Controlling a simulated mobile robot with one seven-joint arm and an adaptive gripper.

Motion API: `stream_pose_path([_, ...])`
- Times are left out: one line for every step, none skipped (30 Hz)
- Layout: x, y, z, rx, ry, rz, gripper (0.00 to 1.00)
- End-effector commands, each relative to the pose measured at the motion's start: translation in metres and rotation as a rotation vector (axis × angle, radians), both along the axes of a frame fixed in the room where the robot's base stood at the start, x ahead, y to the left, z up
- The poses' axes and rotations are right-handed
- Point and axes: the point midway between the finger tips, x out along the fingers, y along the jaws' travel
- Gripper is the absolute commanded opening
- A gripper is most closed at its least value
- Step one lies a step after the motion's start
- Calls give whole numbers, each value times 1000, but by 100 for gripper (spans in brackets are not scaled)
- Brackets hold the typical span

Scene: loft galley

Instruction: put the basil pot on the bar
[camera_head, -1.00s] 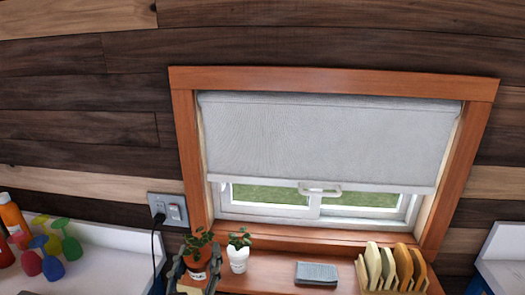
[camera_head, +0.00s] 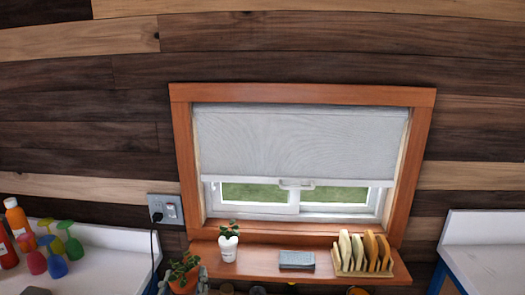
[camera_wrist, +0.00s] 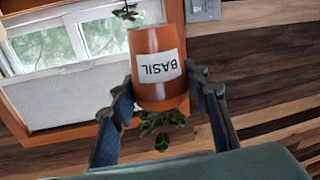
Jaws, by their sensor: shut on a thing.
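The basil pot is an orange-brown pot with a green plant (camera_head: 183,282) at the bottom edge of the head view, in front of the wooden window shelf. In the wrist view the pot (camera_wrist: 158,96) shows its white BASIL label upside down. My gripper (camera_wrist: 165,92) is shut on the pot, one finger on each side. In the head view my gripper (camera_head: 190,284) is mostly cut off by the bottom edge. No surface in view is clearly the bar.
On the window shelf (camera_head: 260,270) stand a white potted plant (camera_head: 228,246), a grey block (camera_head: 296,259) and a rack of boards (camera_head: 362,254). A white counter on the left (camera_head: 105,262) holds bottles and coloured glasses. Another white counter (camera_head: 490,265) is at the right.

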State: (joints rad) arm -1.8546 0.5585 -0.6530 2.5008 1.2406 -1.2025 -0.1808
Motion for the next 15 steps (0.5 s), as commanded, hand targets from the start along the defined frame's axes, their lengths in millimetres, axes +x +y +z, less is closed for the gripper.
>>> stream_pose_path([0, 0, 1, 0, -1, 0, 11])
stream_pose_path([0, 0, 1, 0, -1, -1, 11])
stream_pose_path([7, -8, -4, -4, -4, -22, 11])
stream_pose_path([10, -12, -6, -4, -4, -31, 11])
stream_pose_path([14, -16, -8, -4, -5, -43, 11])
stream_pose_path([18, -22, -11, -4, -5, -56, 11])
stream_pose_path([22, -26, -14, -4, -6, -68, 11])
stream_pose_path([26, -31, -16, -3, -6, -80, 11])
stream_pose_path([31, -39, -20, -4, -6, -97, 11])
stream_pose_path([35, -45, -23, -3, -7, -111, 11])
stream_pose_path([40, -51, -27, -4, -7, -126, 11])
stream_pose_path([45, -61, -31, -4, -8, -147, 11])
stream_pose_path([51, -70, -35, -5, -8, -166, 11])
stream_pose_path([56, -79, -40, -6, -10, -186, 11])
stream_pose_path([62, -93, -46, -7, -10, -214, 11])
